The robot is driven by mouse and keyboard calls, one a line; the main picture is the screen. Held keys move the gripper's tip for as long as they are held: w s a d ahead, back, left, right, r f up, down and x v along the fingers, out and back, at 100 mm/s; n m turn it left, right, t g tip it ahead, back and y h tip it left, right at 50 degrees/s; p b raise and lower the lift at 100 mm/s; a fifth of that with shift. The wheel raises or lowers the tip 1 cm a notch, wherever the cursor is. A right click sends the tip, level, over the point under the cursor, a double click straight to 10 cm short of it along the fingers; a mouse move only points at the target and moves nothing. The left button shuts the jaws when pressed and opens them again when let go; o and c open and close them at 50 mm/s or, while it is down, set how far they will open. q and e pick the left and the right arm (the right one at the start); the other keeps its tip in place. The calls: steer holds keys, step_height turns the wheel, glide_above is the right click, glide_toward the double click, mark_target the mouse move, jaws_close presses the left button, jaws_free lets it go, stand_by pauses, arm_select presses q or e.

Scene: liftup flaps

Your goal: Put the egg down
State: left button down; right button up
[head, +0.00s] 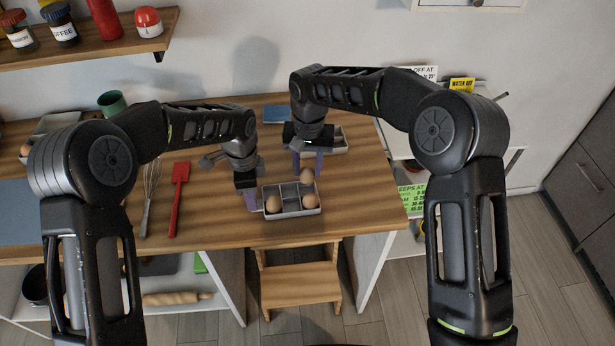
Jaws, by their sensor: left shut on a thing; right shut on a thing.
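A small grey egg tray (293,212) with compartments sits near the front edge of the wooden table. One brown egg (273,204) is in its front left compartment and another egg (310,201) in its front right one. My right gripper (307,167) points down over the tray's back right and is shut on a brown egg (306,177); whether this egg touches the tray is unclear. My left gripper (252,200) is at the tray's left end and appears shut on its wall; its fingers are partly hidden.
A second grey tray (338,143) stands behind my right gripper. A whisk (150,195) and red spatula (178,195) lie to the left. A green cup (111,103) stands at the back left. A wooden step stool (300,285) is below the table's front edge.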

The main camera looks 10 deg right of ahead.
mark_target(308, 178)
steer(key=shift+f, duration=2.1)
steer(key=shift+f, duration=0.15)
steer(key=o, duration=0.9)
step_height(308, 178, up, 12)
steer(key=shift+d+r, duration=0.1)
steer(key=shift+r, duration=0.1)
arm_select(q)
steer(key=c, duration=0.9)
jaws_free()
steer(key=shift+c, duration=0.2)
